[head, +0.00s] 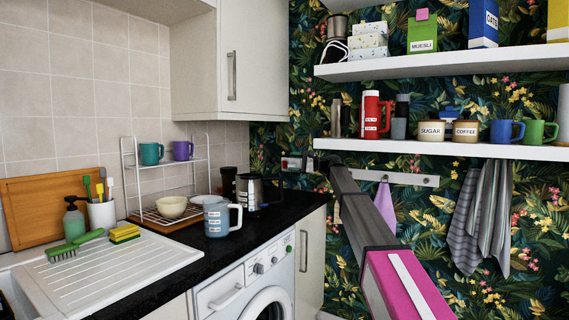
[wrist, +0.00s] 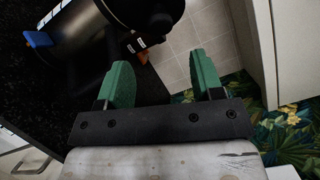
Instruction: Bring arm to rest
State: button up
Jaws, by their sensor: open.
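My arm (head: 372,215) reaches from the lower right of the head view up and back toward the corner beside the counter's far end. Its end is not clear in the head view. In the wrist view my gripper (wrist: 161,62) has two green fingers set wide apart with nothing between them. A dark, shiny rounded vessel (wrist: 92,45) lies beyond the left finger; I cannot tell the exact gap.
The black counter (head: 265,225) holds a kettle (head: 250,191), a grey-blue mug (head: 216,220) and a dish rack (head: 165,207). A wall cupboard (head: 220,75) hangs above. Two loaded shelves, the lower (head: 440,150) and upper (head: 440,62), line the patterned wall.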

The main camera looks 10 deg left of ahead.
jog(key=shift+d, duration=0.75)
jog(key=s+d+f+h, duration=0.3)
jog(key=s+d+f, duration=0.25)
jog(key=f, duration=0.75)
jog(key=s+d+f+t+h, duration=0.1)
jog(key=s+d+f+h, duration=0.25)
jog(key=s+f, duration=0.65)
jog(key=s+d+f+h, duration=0.3)
jog(key=d+f, duration=0.2)
jog(key=f, duration=1.1)
jog(key=s+d+f+n+h, duration=0.1)
jog(key=s+d+f+h, duration=0.2)
jog(key=s+d+f, duration=0.3)
jog(key=s+d+f+n+g+h, duration=0.1)
jog(key=s+d+f+n+h, duration=0.1)
jog(key=s+d+f, duration=0.4)
jog(key=s+d+f+n+g+h, duration=0.1)
jog(key=s+d+f+h, duration=0.3)
jog(key=s, duration=1)
notch_tip(320, 180, down, 3)
jog(key=shift+s+d+f+n, duration=0.15)
jog(key=shift+d+n, duration=0.25)
jog(key=shift+d, duration=0.8)
jog(key=shift+a, duration=0.15)
